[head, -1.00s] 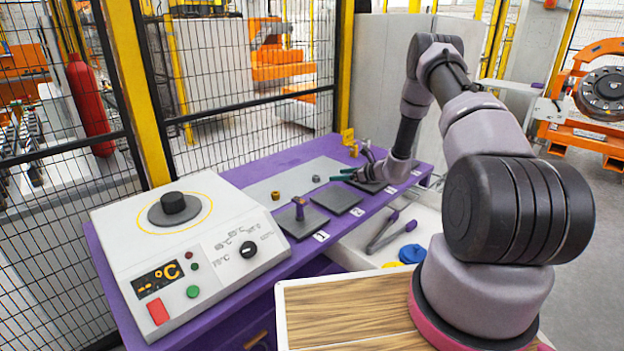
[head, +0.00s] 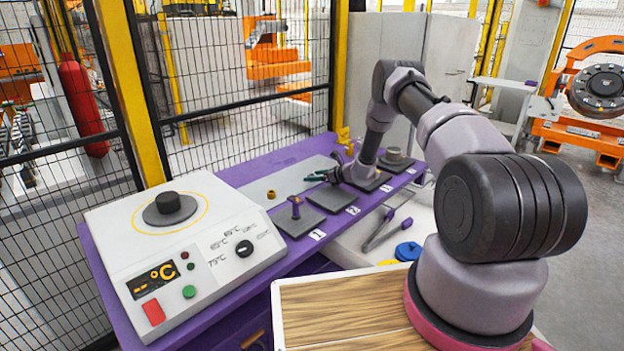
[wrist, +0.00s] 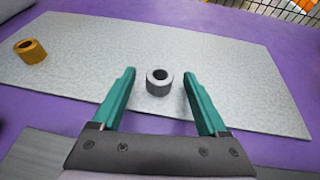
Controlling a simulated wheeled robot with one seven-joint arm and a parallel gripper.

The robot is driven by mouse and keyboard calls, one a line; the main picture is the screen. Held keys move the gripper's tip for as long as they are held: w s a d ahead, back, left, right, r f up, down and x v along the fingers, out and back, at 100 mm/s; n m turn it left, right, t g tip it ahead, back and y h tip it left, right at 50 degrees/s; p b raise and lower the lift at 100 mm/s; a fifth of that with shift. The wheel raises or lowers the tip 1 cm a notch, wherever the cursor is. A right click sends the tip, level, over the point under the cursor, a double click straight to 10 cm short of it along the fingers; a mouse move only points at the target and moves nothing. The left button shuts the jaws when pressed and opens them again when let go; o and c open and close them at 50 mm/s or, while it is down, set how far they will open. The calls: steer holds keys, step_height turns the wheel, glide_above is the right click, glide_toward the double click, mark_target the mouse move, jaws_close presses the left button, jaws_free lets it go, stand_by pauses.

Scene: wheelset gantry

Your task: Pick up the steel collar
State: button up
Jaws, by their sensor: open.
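The steel collar (wrist: 159,82) is a short grey ring standing on the pale plate, in the middle of the wrist view. My gripper (wrist: 159,76) is open, with one teal finger on each side of the collar in that view. Clear gaps show between the fingers and the collar, and nothing is held. I cannot tell how far above the plate the fingertips are. In the head view my gripper (head: 316,177) is low over the plate's right part, and the collar cannot be made out there.
A brass collar (wrist: 31,52) stands on the plate to the left, also in the head view (head: 271,194). Dark numbered pads (head: 332,198) line the purple bench's front, one with a purple-handled piece (head: 295,207). A heater box (head: 185,245) fills the left end. Mesh fencing stands behind.

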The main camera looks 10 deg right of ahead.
jaws_close()
